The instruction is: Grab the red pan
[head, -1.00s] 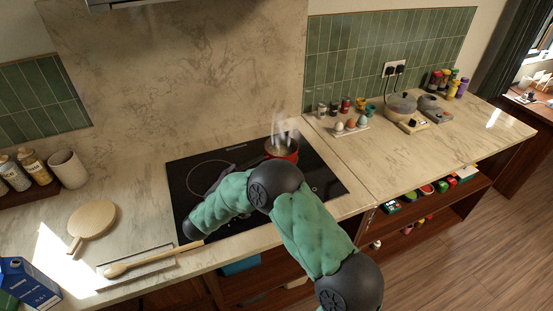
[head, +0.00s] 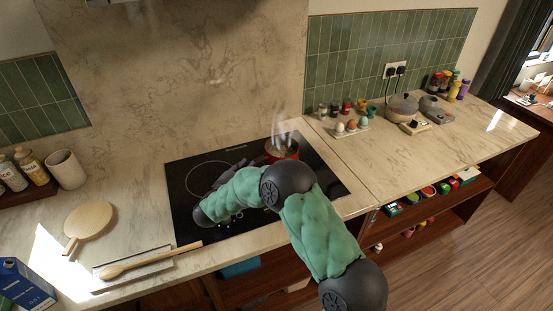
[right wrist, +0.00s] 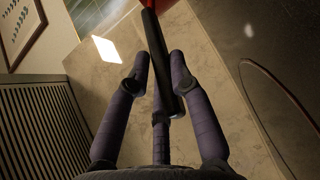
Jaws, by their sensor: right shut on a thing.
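The red pan (head: 283,152) is at the back right of the black cooktop, with steam rising above it. My right arm covers part of the cooktop in front of it. In the right wrist view, the pan's black handle (right wrist: 155,45) runs between the fingers of my right gripper (right wrist: 160,68), which is shut on it. A red edge of the pan (right wrist: 150,3) shows at the top of that view. In the head view, the dark fingers of the right gripper (head: 232,170) show only partly, left of the pan. My left gripper is not in view.
A round wooden board (head: 88,222) and a wooden spoon (head: 125,270) lie on the counter at left. A blue carton (head: 28,285) stands at the front left corner. An egg holder (head: 352,130), small jars and a grey pot (head: 402,107) stand on the right counter.

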